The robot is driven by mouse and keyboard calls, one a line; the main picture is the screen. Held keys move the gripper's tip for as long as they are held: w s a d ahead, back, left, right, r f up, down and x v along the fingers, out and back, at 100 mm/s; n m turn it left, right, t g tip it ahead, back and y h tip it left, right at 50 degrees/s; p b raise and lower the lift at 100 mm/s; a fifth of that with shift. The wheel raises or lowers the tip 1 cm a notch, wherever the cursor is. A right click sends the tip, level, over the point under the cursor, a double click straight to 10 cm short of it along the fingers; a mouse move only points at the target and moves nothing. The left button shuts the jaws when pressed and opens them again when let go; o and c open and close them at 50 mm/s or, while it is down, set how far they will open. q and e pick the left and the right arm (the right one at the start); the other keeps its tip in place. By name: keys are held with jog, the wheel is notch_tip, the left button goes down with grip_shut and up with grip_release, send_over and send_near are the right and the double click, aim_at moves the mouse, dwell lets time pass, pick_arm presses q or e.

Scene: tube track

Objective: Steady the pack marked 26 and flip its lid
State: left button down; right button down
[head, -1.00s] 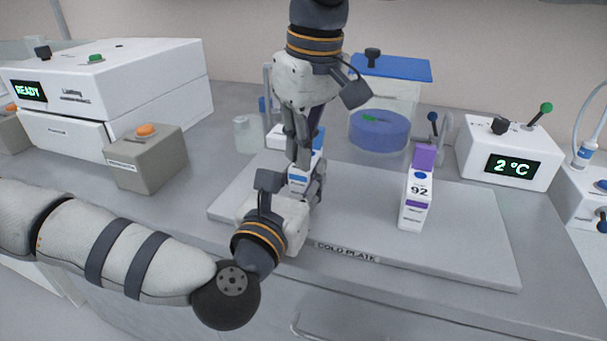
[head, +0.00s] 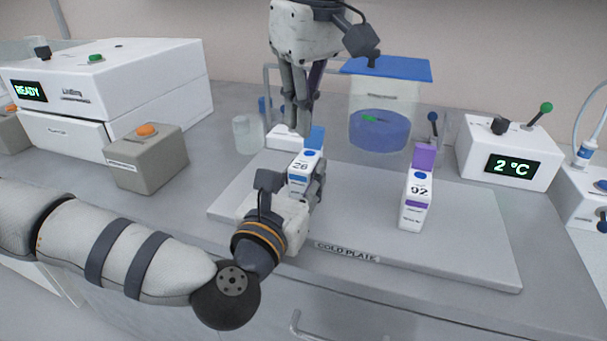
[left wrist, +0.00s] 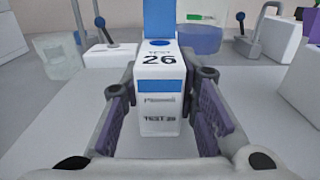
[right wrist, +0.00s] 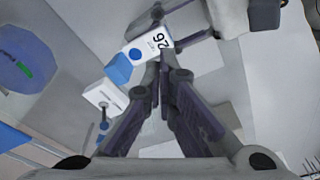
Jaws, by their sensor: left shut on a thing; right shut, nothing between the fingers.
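The pack marked 26 (head: 303,168) is white with blue trim and stands upright on the cold plate (head: 460,255). Its blue lid (head: 315,138) is raised at the back; the lid also stands up in the left wrist view (left wrist: 159,18). My left gripper (head: 306,195) is shut on the pack's sides, with one finger on each side in the left wrist view (left wrist: 165,110). My right gripper (head: 301,128) is shut and empty, just above and behind the pack. In the right wrist view, its fingertips (right wrist: 163,72) appear close to the pack (right wrist: 146,45); contact is unclear.
A pack marked 92 (head: 417,200) with a raised purple lid stands on the plate to the right. A clear bin with a blue lid (head: 390,68) and a glass jar (head: 247,134) stand behind. A grey button box (head: 148,165) is at left.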

jog(key=shift+w+d+f, duration=0.3)
jog(key=shift+w, duration=0.5)
jog(key=shift+w+d+f, duration=0.25)
jog(key=shift+w+f, duration=0.1)
jog(key=shift+w, duration=0.45)
jog(key=shift+w+d+f, duration=0.3)
jog(key=shift+w, duration=0.5)
jog(key=shift+s+a+f, duration=0.1)
jog(key=shift+s+f, duration=0.15)
jog(key=shift+f, duration=0.15)
